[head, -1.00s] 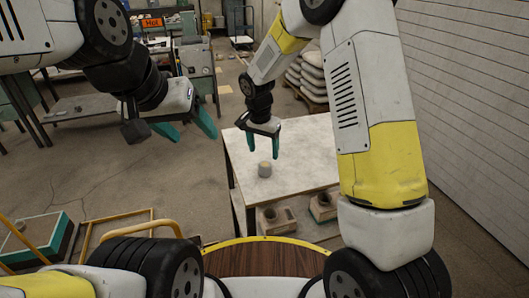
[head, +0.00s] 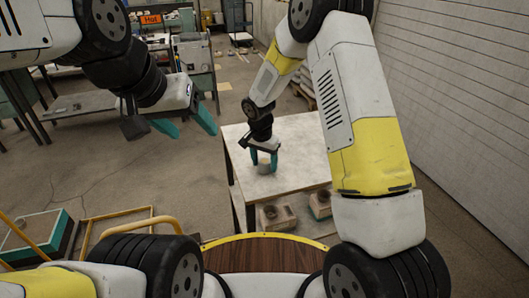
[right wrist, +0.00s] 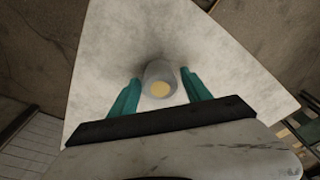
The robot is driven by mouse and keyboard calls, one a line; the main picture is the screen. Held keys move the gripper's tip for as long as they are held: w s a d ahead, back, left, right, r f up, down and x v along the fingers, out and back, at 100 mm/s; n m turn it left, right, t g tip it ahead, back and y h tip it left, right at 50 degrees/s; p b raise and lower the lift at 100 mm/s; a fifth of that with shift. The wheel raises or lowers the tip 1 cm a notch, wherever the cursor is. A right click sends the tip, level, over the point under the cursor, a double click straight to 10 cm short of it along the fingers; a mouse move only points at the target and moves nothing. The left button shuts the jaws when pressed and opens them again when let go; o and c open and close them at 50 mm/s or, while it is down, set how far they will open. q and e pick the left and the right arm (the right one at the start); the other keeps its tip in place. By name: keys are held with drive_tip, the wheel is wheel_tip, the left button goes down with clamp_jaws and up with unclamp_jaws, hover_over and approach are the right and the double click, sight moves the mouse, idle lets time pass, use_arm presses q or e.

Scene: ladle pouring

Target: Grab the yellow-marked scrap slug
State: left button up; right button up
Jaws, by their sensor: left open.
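The scrap slug (head: 264,168) is a small grey cylinder standing on the pale table. In the right wrist view the slug sits between the fingers of my right gripper (right wrist: 159,92), which look open, with a small gap at the left finger; contact at the right finger is unclear. My left gripper (head: 192,130) is open and empty, raised left of the table.
The pale table (head: 290,150) is otherwise bare on top. Boxy moulds (head: 276,216) stand on a shelf below it. A yellow frame (head: 120,225) and a teal-sided box (head: 40,238) are on the floor at left. A white wall (head: 470,100) closes the right side.

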clamp_jaws()
drive_tip(key=shift+r, duration=0.1)
